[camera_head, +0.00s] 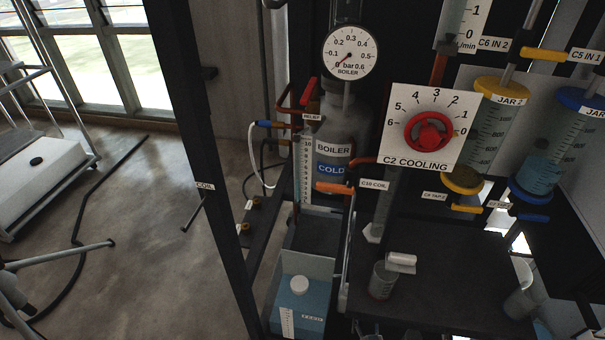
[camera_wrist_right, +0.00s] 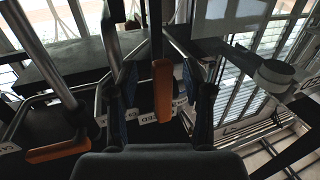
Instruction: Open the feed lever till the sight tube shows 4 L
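A scale strip (camera_head: 305,172), likely the sight tube, stands upright left of the grey boiler (camera_head: 345,135); its level is too small to read. In the right wrist view an upright orange lever (camera_wrist_right: 162,92) stands beside a partly hidden tag (camera_wrist_right: 148,118) that seems to end in "ED". My right gripper (camera_wrist_right: 167,84) is open, its two dark fingers on either side of this lever, with gaps visible; depth is unclear. I cannot pick out this lever or my right gripper in the head view.
An orange lever (camera_head: 334,188) marked coil, a red relief lever (camera_head: 308,92) and a red cooling knob (camera_head: 428,131) are near the boiler. The boiler gauge (camera_head: 350,52) reads near 0. A tank (camera_head: 303,300) of blue liquid stands below; a dark post (camera_head: 205,150) stands left.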

